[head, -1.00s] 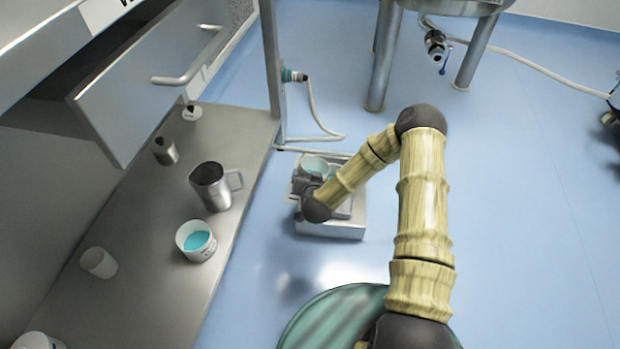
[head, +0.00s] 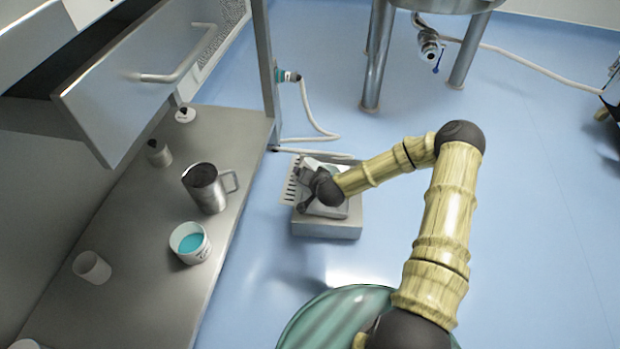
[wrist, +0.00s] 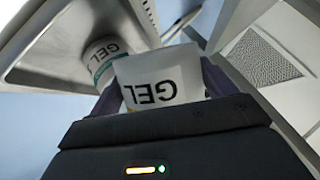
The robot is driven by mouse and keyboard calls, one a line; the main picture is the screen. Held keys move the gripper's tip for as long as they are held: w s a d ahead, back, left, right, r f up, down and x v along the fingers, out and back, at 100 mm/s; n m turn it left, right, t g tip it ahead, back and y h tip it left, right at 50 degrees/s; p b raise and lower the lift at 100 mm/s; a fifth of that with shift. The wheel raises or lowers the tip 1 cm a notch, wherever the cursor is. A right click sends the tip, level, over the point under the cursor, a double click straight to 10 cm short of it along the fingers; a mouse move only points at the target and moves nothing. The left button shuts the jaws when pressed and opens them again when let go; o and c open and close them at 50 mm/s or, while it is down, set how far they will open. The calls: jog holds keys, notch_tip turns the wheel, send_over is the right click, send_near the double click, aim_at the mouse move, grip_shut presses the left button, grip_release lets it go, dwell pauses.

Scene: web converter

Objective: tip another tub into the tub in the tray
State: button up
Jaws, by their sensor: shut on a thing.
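My gripper (head: 310,188) is over the tray at the low metal stand and looks tilted. In the wrist view it is shut on a white tub (wrist: 160,82) whose GEL lettering appears upside down. A second white GEL tub (wrist: 105,58) stands in the metal tray (wrist: 45,62) just behind and left of the held tub. The two tubs overlap in the picture; I cannot tell whether they touch. The held tub's mouth and any flow of gel are hidden. In the head view my gripper and wrist cover most of both tubs.
On the steel bench at left stand a metal jug (head: 207,187), a white tub with teal gel (head: 190,242), a white cup (head: 92,268) and a small metal cup (head: 158,152). A drawer (head: 140,75) juts over the bench. A hose (head: 318,120) hangs behind the stand.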

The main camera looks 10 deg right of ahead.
jog(key=shift+w+d+f+m+g+y, duration=0.1)
jog(key=shift+f+m+g+y, duration=0.15)
jog(key=shift+m+g+y, duration=0.2)
jog(key=shift+w+d+r+m+g+y+p, duration=0.15)
jog(key=shift+r+m+g+y+p, duration=0.25)
jog(key=shift+r+y, duration=0.2)
jog(key=shift+w+d+r+m+g+y+p, duration=0.15)
jog(key=shift+r+m+g+y+p, duration=0.15)
jog(key=shift+r+y, duration=0.3)
jog(key=shift+s+f, duration=0.1)
jog(key=shift+w+d+r+m+g+y+p, duration=0.2)
jog(key=shift+d+r+m+g+y+p, duration=0.35)
jog(key=shift+p, duration=0.85)
jog(key=shift+w+d+r+m+g+y+p, duration=0.1)
jog(key=shift+w+r+m+g+y+p, duration=0.15)
jog(key=shift+y+p, duration=0.85)
jog(key=shift+s+a+f+h, duration=0.1)
jog(key=shift+f+h, duration=0.1)
jog(key=shift+h, duration=0.2)
